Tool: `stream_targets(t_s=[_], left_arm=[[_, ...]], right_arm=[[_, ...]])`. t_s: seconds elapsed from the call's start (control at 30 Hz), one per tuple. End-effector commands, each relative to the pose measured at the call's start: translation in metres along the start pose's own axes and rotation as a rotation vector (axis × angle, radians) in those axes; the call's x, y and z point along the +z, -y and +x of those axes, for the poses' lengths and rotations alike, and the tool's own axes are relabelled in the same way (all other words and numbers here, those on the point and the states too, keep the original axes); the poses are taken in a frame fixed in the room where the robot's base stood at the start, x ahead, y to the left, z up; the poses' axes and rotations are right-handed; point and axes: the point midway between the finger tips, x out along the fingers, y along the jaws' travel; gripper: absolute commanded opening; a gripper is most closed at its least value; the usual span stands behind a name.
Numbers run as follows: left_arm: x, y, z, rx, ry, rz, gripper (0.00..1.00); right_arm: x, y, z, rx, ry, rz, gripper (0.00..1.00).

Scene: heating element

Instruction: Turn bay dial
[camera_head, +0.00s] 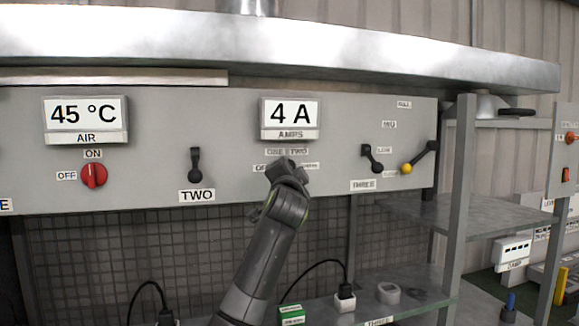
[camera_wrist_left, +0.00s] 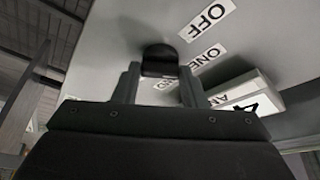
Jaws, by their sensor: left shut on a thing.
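My left gripper (camera_head: 286,165) is at the grey panel, below the "4 A" AMPS display (camera_head: 290,117). It covers the dial there in the head view. In the left wrist view its two fingers are shut on a black dial knob (camera_wrist_left: 160,58), one finger on each side. Labels "OFF" (camera_wrist_left: 207,20) and "ONE" (camera_wrist_left: 200,59) sit beside the knob, and another label is partly hidden by a finger. Which label the knob points to cannot be told. My right gripper is not in view.
On the panel are a red switch (camera_head: 94,176) under the "45 °C" AIR display (camera_head: 86,119), a black lever (camera_head: 195,166) above "TWO", another black lever (camera_head: 372,159), and a yellow-knobbed lever (camera_head: 407,169). A metal ledge (camera_head: 300,45) overhangs the panel. A shelf post (camera_head: 459,200) stands right.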

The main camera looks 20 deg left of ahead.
Motion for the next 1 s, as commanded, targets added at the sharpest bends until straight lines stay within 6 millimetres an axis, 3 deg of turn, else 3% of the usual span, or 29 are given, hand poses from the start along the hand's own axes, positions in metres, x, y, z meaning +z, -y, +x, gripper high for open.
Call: stream_targets(t_s=[0.7, 0.73, 0.87, 1.0], left_arm=[[0.0008, 0.0002, 0.0001, 0.029, 0.003, 0.071, 0.15], [0.0008, 0.0002, 0.0001, 0.029, 0.003, 0.071, 0.41], [0.0007, 0.0002, 0.0001, 0.029, 0.002, 0.070, 0.58], [0.0005, 0.0003, 0.0001, 0.028, 0.002, 0.070, 0.60]], right_arm=[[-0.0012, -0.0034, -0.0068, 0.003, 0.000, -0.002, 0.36], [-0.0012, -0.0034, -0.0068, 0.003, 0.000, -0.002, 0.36], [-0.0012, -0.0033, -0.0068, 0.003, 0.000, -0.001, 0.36], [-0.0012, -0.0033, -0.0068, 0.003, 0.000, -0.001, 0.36]])
